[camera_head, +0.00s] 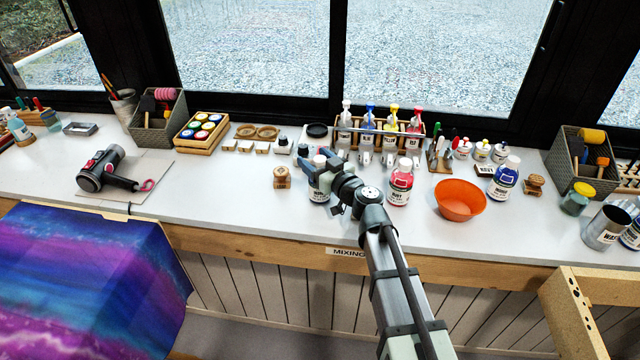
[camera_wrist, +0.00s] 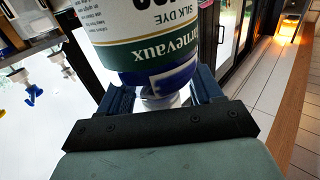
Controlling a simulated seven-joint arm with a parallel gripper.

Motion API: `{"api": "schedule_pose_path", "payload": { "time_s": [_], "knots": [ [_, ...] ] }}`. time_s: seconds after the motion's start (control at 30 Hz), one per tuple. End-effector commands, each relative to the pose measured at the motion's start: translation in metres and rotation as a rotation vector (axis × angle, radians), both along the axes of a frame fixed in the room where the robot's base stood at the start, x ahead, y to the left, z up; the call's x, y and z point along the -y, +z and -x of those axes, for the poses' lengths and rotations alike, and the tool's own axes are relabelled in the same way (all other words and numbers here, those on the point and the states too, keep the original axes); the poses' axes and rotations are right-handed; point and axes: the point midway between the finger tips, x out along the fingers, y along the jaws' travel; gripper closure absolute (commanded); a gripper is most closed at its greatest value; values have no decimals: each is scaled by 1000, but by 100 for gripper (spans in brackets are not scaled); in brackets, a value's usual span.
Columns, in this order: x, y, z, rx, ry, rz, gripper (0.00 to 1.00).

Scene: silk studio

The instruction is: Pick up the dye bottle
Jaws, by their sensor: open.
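A white dye bottle (camera_head: 318,191) stands on the counter, partly hidden behind my gripper (camera_head: 316,164). In the wrist view the bottle (camera_wrist: 143,30) is large and close, with a white, green and blue label reading "SILK DYE". My gripper (camera_wrist: 163,92) is open, with one finger on either side of the bottle. I cannot tell whether either finger touches it. Two similar dye bottles stand to the right: one with a red label (camera_head: 399,184) and one with a blue label (camera_head: 504,178).
An orange bowl (camera_head: 460,200) stands between the red and blue bottles. A wooden rack (camera_head: 378,135) of spray bottles stands behind my gripper. A small wooden stamp (camera_head: 282,178) is close on the left. The counter front around the "MIXING" label (camera_head: 348,252) is clear above.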

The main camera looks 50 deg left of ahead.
Motion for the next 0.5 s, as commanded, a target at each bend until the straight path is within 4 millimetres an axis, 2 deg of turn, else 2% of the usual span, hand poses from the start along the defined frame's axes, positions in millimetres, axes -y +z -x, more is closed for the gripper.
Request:
{"api": "schedule_pose_path", "payload": {
  "time_s": [0.07,0.5],
  "knots": [
    [0,0,0,0,0,0,37],
    [0,0,0,0,0,0,79]
  ]
}}
